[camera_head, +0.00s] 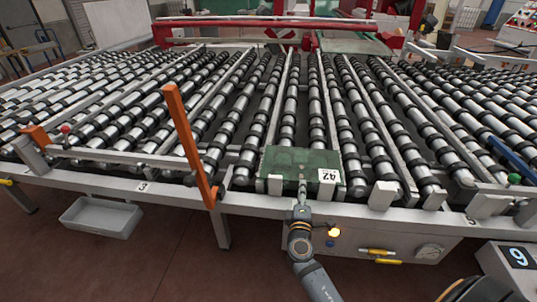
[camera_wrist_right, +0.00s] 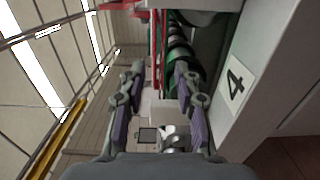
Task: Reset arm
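My right gripper (camera_head: 302,190) is at the front edge of the roller table (camera_head: 225,203), in front of a dark green block (camera_head: 300,163) with a white label reading 42. In the head view it is seen edge-on, and I cannot tell whether it touches the block. In the right wrist view the two fingers of my right gripper (camera_wrist_right: 158,72) stand apart with nothing between them. My left gripper is not in view.
An orange bar (camera_head: 185,135) rises at the table's front left. A grey bin (camera_head: 101,218) is below the table. A pressure gauge (camera_head: 429,251) and yellow handles (camera_head: 378,252) are on the front panel.

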